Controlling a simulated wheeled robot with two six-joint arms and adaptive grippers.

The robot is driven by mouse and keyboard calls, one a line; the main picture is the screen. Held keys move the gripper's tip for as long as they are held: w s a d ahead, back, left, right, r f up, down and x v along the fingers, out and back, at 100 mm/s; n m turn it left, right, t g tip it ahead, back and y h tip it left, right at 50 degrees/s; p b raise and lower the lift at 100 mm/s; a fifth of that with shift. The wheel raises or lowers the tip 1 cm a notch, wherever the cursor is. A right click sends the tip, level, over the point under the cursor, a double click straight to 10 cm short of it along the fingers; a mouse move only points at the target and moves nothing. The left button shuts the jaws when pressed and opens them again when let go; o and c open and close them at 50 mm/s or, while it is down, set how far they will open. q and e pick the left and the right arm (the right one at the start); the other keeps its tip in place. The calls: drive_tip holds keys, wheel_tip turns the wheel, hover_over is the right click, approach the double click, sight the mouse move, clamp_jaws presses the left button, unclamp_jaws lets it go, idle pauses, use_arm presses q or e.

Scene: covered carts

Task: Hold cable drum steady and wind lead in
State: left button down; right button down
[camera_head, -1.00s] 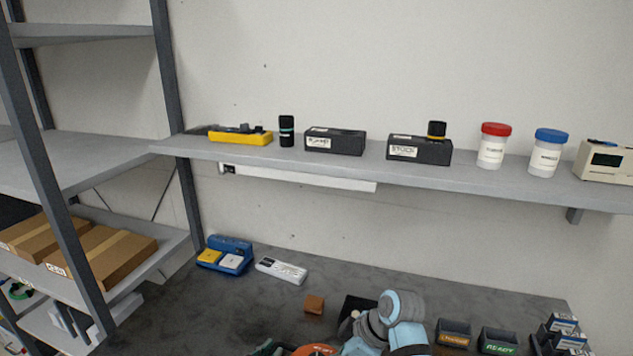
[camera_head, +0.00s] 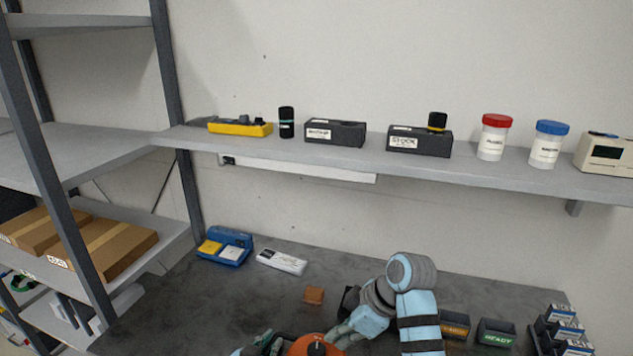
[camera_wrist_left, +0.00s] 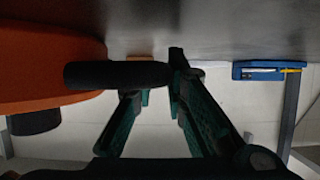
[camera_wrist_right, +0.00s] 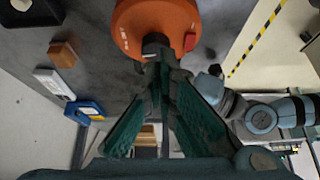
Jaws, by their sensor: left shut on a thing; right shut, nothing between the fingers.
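The orange cable drum (camera_head: 308,347) is cut off by the bottom edge of the head view; it also shows in the left wrist view (camera_wrist_left: 45,60) and the right wrist view (camera_wrist_right: 150,20). A black bar handle (camera_wrist_left: 110,75) sticks out beside the drum. My left gripper (camera_wrist_left: 155,90) is shut on this handle; its hold is partly hidden. My right gripper (camera_wrist_right: 162,66) is shut and empty, its tips right at a black knob (camera_wrist_right: 154,42) on the drum's face. I cannot tell whether they touch it. The lead is not clearly visible.
A small brown block (camera_head: 314,295), a white device (camera_head: 281,262) and a blue case (camera_head: 226,247) lie on the dark bench behind the drum. Labelled bins (camera_head: 496,332) stand at right. A shelf (camera_head: 370,157) runs above. The bench's left part is clear.

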drive_tip(key=shift+w+f, duration=0.2)
drive_tip(key=shift+f, duration=0.8)
drive_tip(key=shift+w+f, duration=0.15)
drive_tip(key=shift+f, duration=0.9)
drive_tip(key=shift+w+f, duration=0.2)
drive_tip(key=shift+f, duration=0.8)
drive_tip(key=shift+a, duration=0.3)
drive_tip(key=shift+s, duration=0.4)
drive_tip(key=shift+s+d, duration=0.1)
drive_tip(key=shift+d, duration=0.1)
drive_tip(key=shift+r, duration=0.2)
wheel_tip(320, 180, up, 6)
drive_tip(key=shift+d+f, duration=0.1)
drive_tip(key=shift+f, duration=0.05)
